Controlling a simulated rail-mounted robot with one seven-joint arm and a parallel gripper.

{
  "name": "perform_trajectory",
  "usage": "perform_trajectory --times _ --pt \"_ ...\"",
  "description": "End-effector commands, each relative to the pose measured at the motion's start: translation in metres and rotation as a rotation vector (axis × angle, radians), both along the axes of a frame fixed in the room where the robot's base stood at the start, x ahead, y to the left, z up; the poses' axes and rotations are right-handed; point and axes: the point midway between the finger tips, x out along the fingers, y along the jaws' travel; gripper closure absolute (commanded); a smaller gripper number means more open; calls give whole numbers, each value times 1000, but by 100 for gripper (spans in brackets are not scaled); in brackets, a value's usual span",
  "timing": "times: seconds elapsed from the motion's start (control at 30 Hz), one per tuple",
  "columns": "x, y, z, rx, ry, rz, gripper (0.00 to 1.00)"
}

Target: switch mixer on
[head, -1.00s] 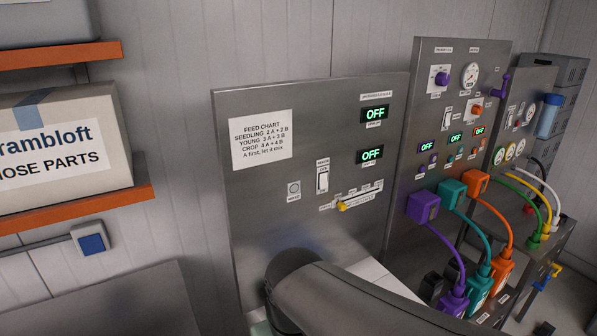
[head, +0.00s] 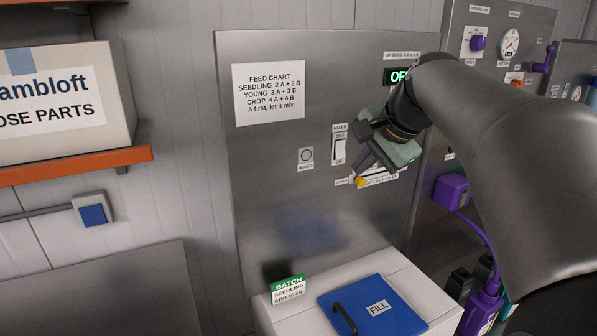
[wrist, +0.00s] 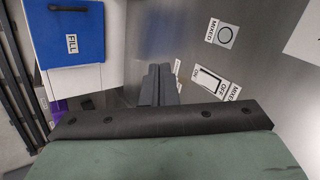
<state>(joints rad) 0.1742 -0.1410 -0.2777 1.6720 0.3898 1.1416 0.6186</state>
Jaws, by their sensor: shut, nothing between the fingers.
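In the wrist view the switch (wrist: 207,80) lies right of the fingers, with OFF at the MIXER label's end and ON at the other. My gripper (head: 362,158) is in front of the panel, just right of the switch in the head view. In the wrist view my gripper's fingers (wrist: 158,78) are together with nothing between them. I cannot tell whether they touch the panel.
A round MIXED lamp or button (head: 306,155) is left of the switch. A slider with a yellow knob (head: 361,182) is just below my gripper. A green OFF display (head: 396,76) is partly behind my arm. A blue FILL lid (head: 365,312) and BATCH card (head: 288,289) are below.

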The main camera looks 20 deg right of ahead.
Motion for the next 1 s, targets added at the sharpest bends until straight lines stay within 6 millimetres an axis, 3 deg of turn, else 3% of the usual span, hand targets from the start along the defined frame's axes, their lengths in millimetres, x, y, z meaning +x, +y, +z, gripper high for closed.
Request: perform_trajectory --times 0.1,0.3,0.73,1.0 --pt "16 -30 14 68 -60 -131 100" --pt "24 -50 35 124 -109 -222 100" --pt "27 -51 37 129 -111 -228 100" --pt "54 -46 7 129 -107 -225 100"
